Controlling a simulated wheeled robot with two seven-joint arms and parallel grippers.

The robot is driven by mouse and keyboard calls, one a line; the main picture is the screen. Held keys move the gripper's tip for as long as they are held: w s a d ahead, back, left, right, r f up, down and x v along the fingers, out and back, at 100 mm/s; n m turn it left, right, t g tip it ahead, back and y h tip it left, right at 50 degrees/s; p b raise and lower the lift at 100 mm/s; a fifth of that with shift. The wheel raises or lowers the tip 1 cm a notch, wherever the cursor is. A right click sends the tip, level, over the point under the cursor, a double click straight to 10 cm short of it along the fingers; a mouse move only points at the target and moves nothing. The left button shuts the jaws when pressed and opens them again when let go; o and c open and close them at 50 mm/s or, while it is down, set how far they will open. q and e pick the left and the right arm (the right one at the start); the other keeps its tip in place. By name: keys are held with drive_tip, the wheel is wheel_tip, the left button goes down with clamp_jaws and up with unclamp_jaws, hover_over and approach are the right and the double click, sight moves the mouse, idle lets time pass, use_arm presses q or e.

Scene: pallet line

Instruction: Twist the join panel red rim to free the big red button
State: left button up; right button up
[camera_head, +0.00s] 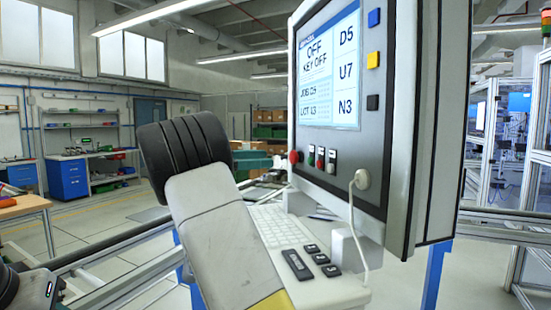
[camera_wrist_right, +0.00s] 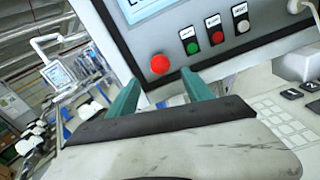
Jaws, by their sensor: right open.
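The control panel (camera_head: 385,120) stands at the centre right, with a lit screen (camera_head: 330,70) reading "OFF" and "KEY OFF". The big red button (camera_head: 294,157) sits at the lower left of its face and shows as a round red knob in the right wrist view (camera_wrist_right: 160,64). No separate rim can be made out around it. My right gripper (camera_head: 269,163) is just left of the button in the head view. In the right wrist view its two teal fingers (camera_wrist_right: 160,76) are open and apart, pointing towards the button, with nothing between them. Contact with the button cannot be told. My left gripper is not in view.
Green (camera_wrist_right: 190,37), red (camera_wrist_right: 214,29) and white (camera_wrist_right: 241,18) small buttons sit right of the big one. A white cable (camera_head: 362,240) hangs from the panel. A keyboard (camera_head: 278,226) lies below on a light shelf. A workbench (camera_head: 22,206) stands far left.

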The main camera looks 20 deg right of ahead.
sight(290, 157)
drive_tip(key=d, duration=0.5)
drive_tip(key=s+d, duration=0.1)
drive_tip(key=d, duration=0.1)
drive_tip(key=shift+d, duration=0.2)
clamp_jaws()
